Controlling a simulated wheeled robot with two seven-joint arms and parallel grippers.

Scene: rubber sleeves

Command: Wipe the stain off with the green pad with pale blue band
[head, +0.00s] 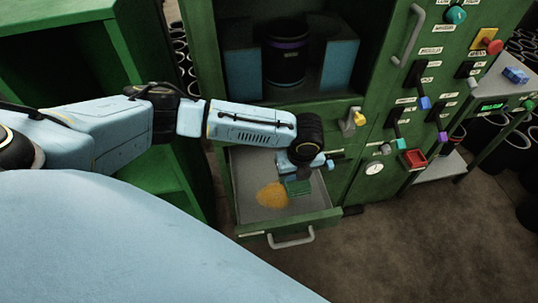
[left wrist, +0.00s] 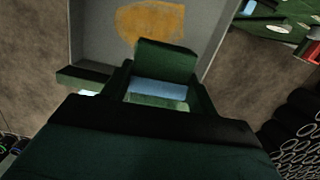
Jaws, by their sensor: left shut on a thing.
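The orange-yellow stain (head: 271,195) lies on the grey floor of the open drawer (head: 247,170). It also shows in the left wrist view (left wrist: 150,20), just beyond the pad. The green pad (head: 299,188) is in my left gripper (head: 302,175), over the drawer just right of the stain. In the left wrist view the pad (left wrist: 166,62) and its pale blue band (left wrist: 158,90) show between the fingers of the gripper (left wrist: 163,88). I cannot tell whether the pad touches the drawer floor. My right gripper is not in view.
The drawer's front handle (head: 291,240) points toward me. Above it, an open green cabinet shelf holds a dark cylinder (head: 286,55) between blue blocks. Switches and a gauge (head: 374,168) cover the panel at right. A side table (head: 500,95) stands further right.

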